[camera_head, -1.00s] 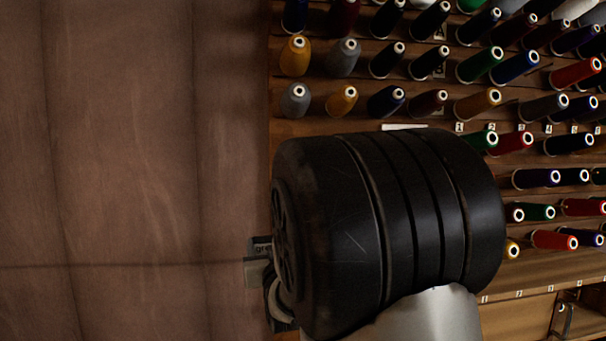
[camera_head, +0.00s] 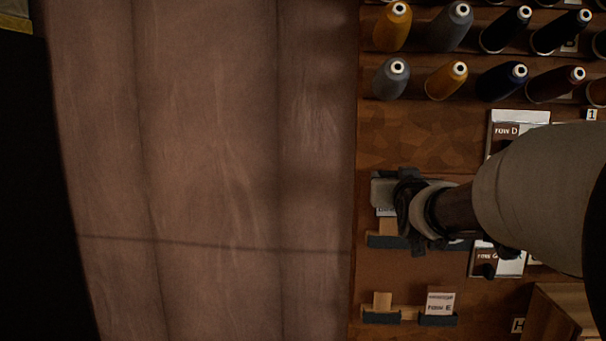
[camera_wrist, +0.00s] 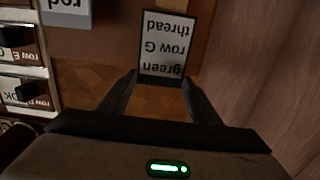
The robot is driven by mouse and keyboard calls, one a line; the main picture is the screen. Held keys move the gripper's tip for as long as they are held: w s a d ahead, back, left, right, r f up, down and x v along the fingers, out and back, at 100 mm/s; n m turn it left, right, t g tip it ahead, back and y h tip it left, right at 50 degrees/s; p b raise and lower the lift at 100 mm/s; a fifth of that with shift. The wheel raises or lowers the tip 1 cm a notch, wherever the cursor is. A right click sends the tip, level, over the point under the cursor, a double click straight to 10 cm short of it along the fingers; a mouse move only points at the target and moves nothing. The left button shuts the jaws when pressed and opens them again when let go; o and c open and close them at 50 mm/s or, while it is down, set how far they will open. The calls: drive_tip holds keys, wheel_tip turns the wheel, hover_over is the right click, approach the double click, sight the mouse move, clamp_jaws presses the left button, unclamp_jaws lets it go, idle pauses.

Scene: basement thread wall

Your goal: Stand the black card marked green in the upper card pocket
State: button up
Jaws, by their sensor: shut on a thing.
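The black card marked green (camera_wrist: 165,45) has a white label reading "green row G thread", upside down in the wrist view. My gripper (camera_wrist: 158,80) is shut on its near edge, a finger at each side. In the head view my gripper (camera_head: 388,192) is in front of the board, and only a pale sliver of the card shows under it. The upper card pocket (camera_head: 385,241) is a dark ledge with a wooden back, just below my gripper. I cannot tell whether the card touches it.
A lower pocket (camera_head: 381,317) is below, beside a white card marked row E (camera_head: 440,302). A card marked red (camera_wrist: 68,10) shows in the wrist view. Row D and row G labels are to the right. Thread spools fill the wall above. A brown panel (camera_head: 220,150) stands at left.

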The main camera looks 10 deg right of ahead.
wheel_tip(320, 180, down, 6)
drive_tip(key=b, duration=0.5)
drive_tip(key=shift+w+f+b, duration=0.1)
drive_tip(key=shift+f+b, duration=0.15)
drive_tip(key=shift+b, duration=0.4)
idle(0.5)
drive_tip(key=shift+f, duration=0.2)
drive_tip(key=o, duration=0.8)
drive_tip(key=shift+r, duration=0.1)
drive_tip(key=shift+o, duration=0.2)
drive_tip(key=v, duration=1.7)
drive_tip(key=shift+s, duration=0.2)
